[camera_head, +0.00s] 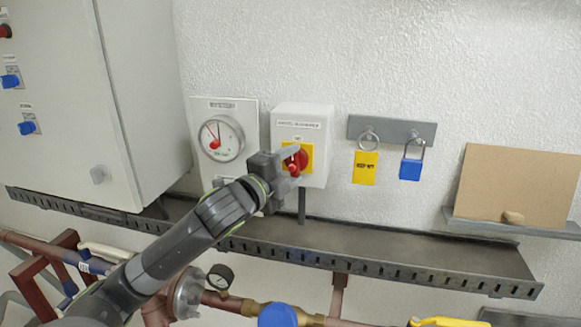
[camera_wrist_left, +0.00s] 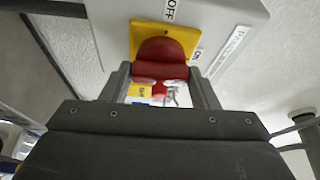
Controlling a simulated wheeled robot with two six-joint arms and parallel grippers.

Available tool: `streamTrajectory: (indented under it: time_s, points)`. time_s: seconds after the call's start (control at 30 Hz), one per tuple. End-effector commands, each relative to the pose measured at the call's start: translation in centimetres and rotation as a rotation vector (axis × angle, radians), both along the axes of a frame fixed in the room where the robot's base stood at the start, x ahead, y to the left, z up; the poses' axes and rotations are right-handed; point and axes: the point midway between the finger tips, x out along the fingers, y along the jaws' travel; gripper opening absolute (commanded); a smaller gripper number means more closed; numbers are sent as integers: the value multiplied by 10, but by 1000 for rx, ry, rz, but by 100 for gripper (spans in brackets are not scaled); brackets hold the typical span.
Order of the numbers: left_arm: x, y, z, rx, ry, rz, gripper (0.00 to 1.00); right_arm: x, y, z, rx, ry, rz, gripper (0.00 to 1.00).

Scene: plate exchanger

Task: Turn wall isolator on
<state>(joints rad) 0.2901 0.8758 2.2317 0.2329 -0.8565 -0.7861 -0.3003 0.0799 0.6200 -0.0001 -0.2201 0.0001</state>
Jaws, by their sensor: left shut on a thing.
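The wall isolator (camera_head: 315,117) is a light grey box on the wall with a yellow plate and a red rotary handle (camera_head: 301,160). In the left wrist view the red handle (camera_wrist_left: 161,60) sits on the yellow plate (camera_wrist_left: 180,33), with an "OFF" label beside it. My left gripper (camera_head: 290,160) is at the front of the isolator, shut on the red handle. In the left wrist view its two fingers (camera_wrist_left: 161,82) lie on either side of the handle. Part of the handle is hidden by the gripper. My right gripper is in neither view.
A gauge panel (camera_head: 245,110) is just left of the isolator. A yellow tag (camera_head: 366,168) and a blue padlock (camera_head: 411,168) hang from a rack on the right. A perforated metal tray (camera_head: 400,247) runs below. A grey cabinet (camera_head: 145,60) stands at left.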

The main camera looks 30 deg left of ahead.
Motion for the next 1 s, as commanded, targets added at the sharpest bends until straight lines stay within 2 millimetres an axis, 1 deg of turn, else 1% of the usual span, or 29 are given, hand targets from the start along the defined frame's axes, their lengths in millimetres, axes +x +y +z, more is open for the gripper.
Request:
streamTrajectory:
  time_s: [0.3, 0.77, 0.8, 0.93, 1.0]
  points:
    - [0, 0, 0, 80, 30, 1, 32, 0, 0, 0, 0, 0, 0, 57]
    - [0, 0, 0, 92, 34, 2, 32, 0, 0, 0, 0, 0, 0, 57]
    - [0, 0, 0, 92, 34, 2, 60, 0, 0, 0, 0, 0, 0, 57]
    - [0, 0, 0, 91, 33, 2, 76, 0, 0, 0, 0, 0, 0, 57]
    - [0, 0, 0, 90, 33, 1, 76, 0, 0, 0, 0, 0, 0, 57]
